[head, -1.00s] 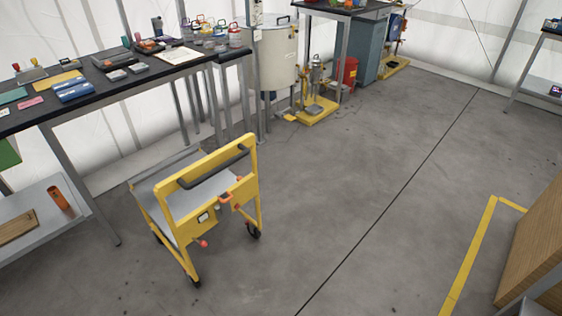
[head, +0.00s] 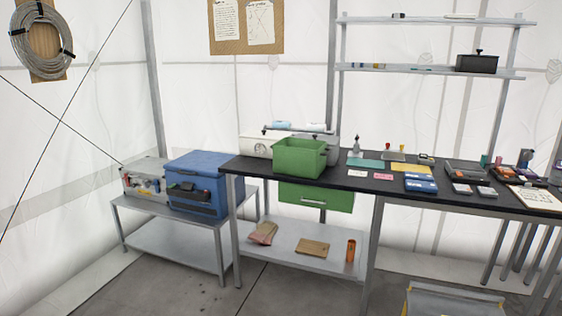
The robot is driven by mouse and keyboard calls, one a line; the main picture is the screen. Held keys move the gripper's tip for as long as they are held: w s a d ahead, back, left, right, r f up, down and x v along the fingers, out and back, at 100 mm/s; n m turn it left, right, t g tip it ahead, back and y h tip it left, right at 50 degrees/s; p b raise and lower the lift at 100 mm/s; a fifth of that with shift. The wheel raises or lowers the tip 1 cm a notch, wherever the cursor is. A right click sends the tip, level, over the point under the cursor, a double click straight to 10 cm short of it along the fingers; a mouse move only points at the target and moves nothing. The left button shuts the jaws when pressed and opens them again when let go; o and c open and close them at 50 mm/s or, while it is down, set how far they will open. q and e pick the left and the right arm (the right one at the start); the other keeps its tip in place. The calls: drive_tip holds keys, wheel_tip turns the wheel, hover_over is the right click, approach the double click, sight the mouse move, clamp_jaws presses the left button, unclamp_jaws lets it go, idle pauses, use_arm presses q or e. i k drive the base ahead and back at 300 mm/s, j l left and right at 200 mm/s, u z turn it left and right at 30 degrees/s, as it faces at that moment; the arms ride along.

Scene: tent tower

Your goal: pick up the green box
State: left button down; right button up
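The green box (head: 299,158) is an open-topped bin standing upright near the left end of the black-topped workbench (head: 350,179) in the head view. A grey and white machine (head: 258,145) stands just behind it. A green drawer front (head: 316,197) hangs under the bench top, below the box. Neither of my grippers is in view.
Left of the bench, a low grey table (head: 150,206) holds a blue cooler (head: 205,183) and a clear bin (head: 143,177). Small tools and blue cases (head: 420,183) cover the bench's right part. The cart (head: 453,301) stands at the bottom right. Floor at the bottom left is bare.

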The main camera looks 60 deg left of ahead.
sight(306, 158)
drive_tip(key=j+u, duration=0.1)
drive_tip(key=u, duration=2.75)
drive_tip(key=i+u, duration=0.15)
drive_tip(key=i, duration=2.05)
drive_tip(key=i+z, duration=0.15)
drive_tip(key=i, duration=0.35)
drive_tip(key=i+j+z, duration=0.2)
drive_tip(key=i, duration=0.3)
drive_tip(key=i+j+z, duration=0.15)
drive_tip(key=i, duration=0.3)
drive_tip(key=i+j+z, duration=0.2)
drive_tip(key=i, duration=0.3)
